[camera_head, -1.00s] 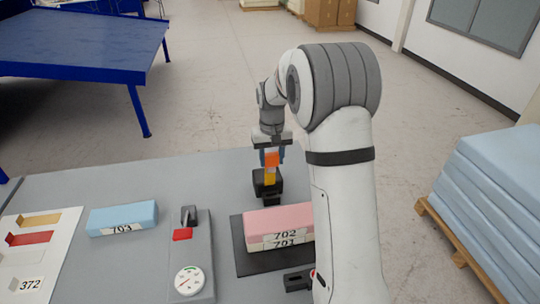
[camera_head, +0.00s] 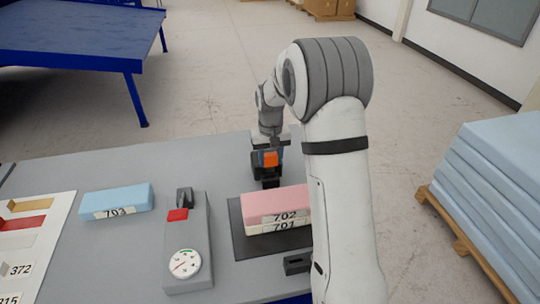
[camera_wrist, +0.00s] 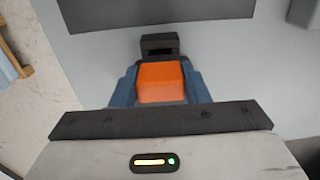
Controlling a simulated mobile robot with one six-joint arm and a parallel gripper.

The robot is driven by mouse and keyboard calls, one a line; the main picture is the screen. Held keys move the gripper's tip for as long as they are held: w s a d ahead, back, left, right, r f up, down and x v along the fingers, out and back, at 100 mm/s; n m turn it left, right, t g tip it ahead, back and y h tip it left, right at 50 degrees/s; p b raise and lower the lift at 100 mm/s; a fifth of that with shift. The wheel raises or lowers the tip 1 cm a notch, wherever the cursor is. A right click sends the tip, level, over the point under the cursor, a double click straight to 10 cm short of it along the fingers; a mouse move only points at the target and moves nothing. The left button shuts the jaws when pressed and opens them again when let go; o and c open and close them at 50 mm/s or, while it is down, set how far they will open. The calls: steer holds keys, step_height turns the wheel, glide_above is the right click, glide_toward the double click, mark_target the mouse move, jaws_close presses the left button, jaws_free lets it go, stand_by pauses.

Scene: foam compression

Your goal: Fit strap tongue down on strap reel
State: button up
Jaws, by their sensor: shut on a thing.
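My gripper (camera_head: 268,156) is shut on the orange strap tongue (camera_head: 271,159) over the far part of the grey table, behind the foam blocks. The tongue also shows between the blue fingers in the wrist view (camera_wrist: 161,82). The black strap reel (camera_head: 270,183) is right at and below the tongue in the head view, partly hidden by my gripper. In the wrist view a black part (camera_wrist: 159,44), apparently the reel, shows just beyond the tongue. I cannot tell whether the tongue is fully seated.
A pink foam block (camera_head: 275,203) lies on a pale one on a dark mat (camera_head: 245,246). A black fitting (camera_head: 297,263) sits nearer. A grey gauge unit (camera_head: 190,227) and a blue block (camera_head: 116,201) stand left. Blue foam sheets (camera_head: 495,180) are stacked right.

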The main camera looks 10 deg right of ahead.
mark_target(271, 166)
steer(key=shift+f, duration=0.35)
steer(key=shift+s+f+b, duration=0.1)
steer(key=shift+f+b, duration=0.2)
steer(key=shift+f, duration=0.15)
stand_by(0.9)
steer(key=shift+f+b, duration=1.45)
steer(key=shift+f, duration=0.4)
steer(key=o, duration=1.1)
steer(key=shift+r, duration=0.1)
